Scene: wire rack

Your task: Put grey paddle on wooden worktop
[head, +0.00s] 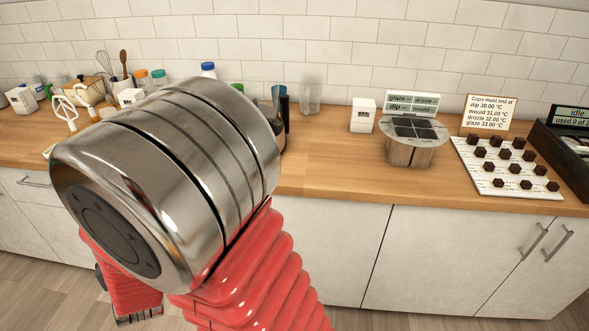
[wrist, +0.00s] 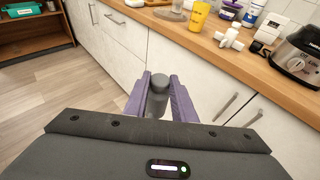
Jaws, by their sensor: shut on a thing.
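The grey paddle (wrist: 158,97) shows in the wrist view as a short grey cylinder with a rounded end. My gripper (wrist: 158,90) has purple fingers on both sides of it and is shut on it. The rest of the paddle is not clear to see. The wooden worktop (wrist: 220,50) runs across the upper right of the wrist view. The gripper appears in front of the white cabinet doors, apart from the worktop.
Utensils and bottles crowd the left. A yellow cup (wrist: 199,17) and a metal cooker (wrist: 295,62) stand on the worktop. Its middle front has bare wood.

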